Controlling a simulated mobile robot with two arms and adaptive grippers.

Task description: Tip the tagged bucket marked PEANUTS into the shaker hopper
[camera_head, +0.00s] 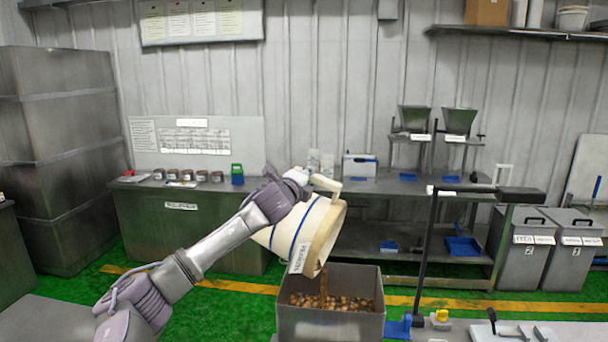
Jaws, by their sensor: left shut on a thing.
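The cream bucket (290,230) with blue bands and a white tag (299,257) is in the middle of the head view. It is tilted steeply, mouth down and to the right, above the grey square hopper (331,324). Brown pieces fall in a stream from its lower lip, and brown nuts (335,302) lie in the hopper. My left gripper (318,183) is at the bucket's upper rim, shut on its pale handle; the fingertips are partly hidden. The tag's lettering is tilted and hard to read. My right gripper is not in view.
A black post (424,255) with a horizontal arm stands just right of the hopper. Blue and yellow small parts (440,316) sit beside it. Grey lidded bins (520,255) stand at the right.

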